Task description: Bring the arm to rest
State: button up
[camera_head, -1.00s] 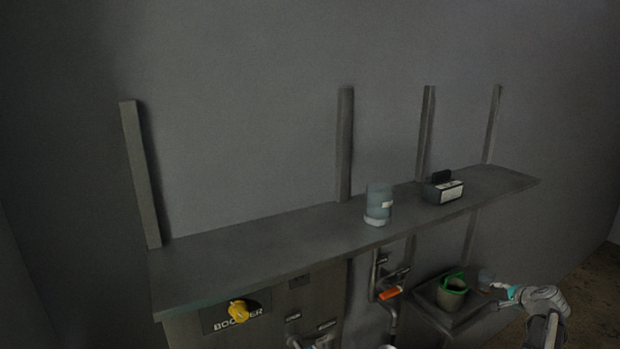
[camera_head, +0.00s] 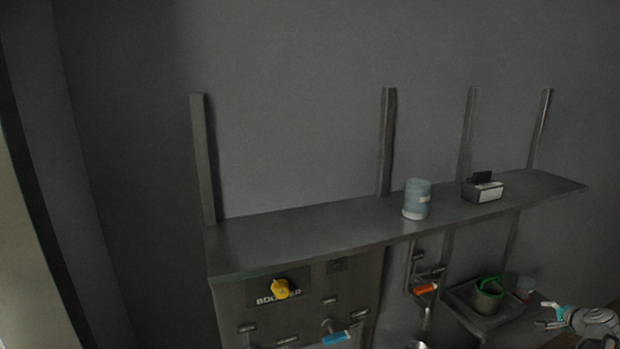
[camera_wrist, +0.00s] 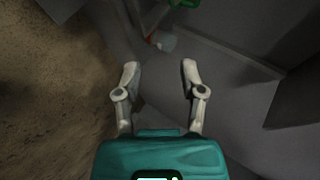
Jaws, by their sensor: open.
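My gripper (camera_head: 543,314) shows at the lower right edge of the head view, to the right of a small tray with a green-rimmed pot. In the wrist view my gripper (camera_wrist: 158,78) has its two pale fingers spread apart, with nothing between them. A small pale translucent cup (camera_wrist: 164,41) lies beyond the fingertips in that view, apart from them. It also shows beside the pot in the head view (camera_head: 525,287).
A long grey shelf (camera_head: 300,239) holds a bluish jar (camera_head: 416,199) and a dark box with a white label (camera_head: 483,188).

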jog(key=w+a+f+n+g+y, duration=0.2)
jog(key=w+a+f+n, duration=0.15)
jog(key=a, duration=1.05)
jog(key=w+a+f+n+g+y, duration=0.25)
jog(key=a+n, duration=0.25)
jog(key=a, duration=0.9)
jog(key=s+a+f+n+g+h, duration=0.1)
jog(key=s+a+n+g, duration=0.2)
jog(key=a, duration=1)
jog(key=s+a+f+n+g+h, duration=0.1)
jog(key=s+a+n+g, duration=0.2)
jog(key=a, duration=1)
jog(key=shift+s+a+f+n+h, duration=0.2)
jog(key=shift+s+a+n+h, duration=0.15)
jog(key=shift+s+n, duration=1.35)
jog(key=shift+s+m+g, duration=0.25)
